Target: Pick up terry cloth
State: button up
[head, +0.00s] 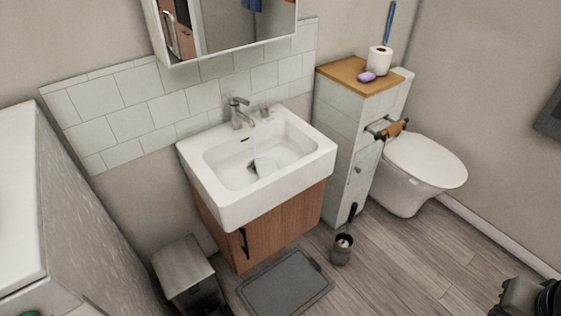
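I cannot make out a terry cloth for certain in the head view. A small blue hanging shape (252,5) shows at the top of the mirror, apparently as a reflection; it may be cloth, but it is cut off by the frame. A small dark thing lies in the white sink (222,200) basin, too small to identify. A dark part, probably of my arm, shows at the lower right corner, far from the sink. No gripper fingers can be seen.
The sink sits on a wooden cabinet (275,225). A narrow cabinet with a wooden top (345,72) holds a paper roll (380,60) and purple soap (367,77). A toilet (425,165) is right.

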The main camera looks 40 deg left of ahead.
aim_at(265, 167)
jog(key=u, duration=1.85)
jog(key=i, duration=1)
jog(key=z, duration=0.05)
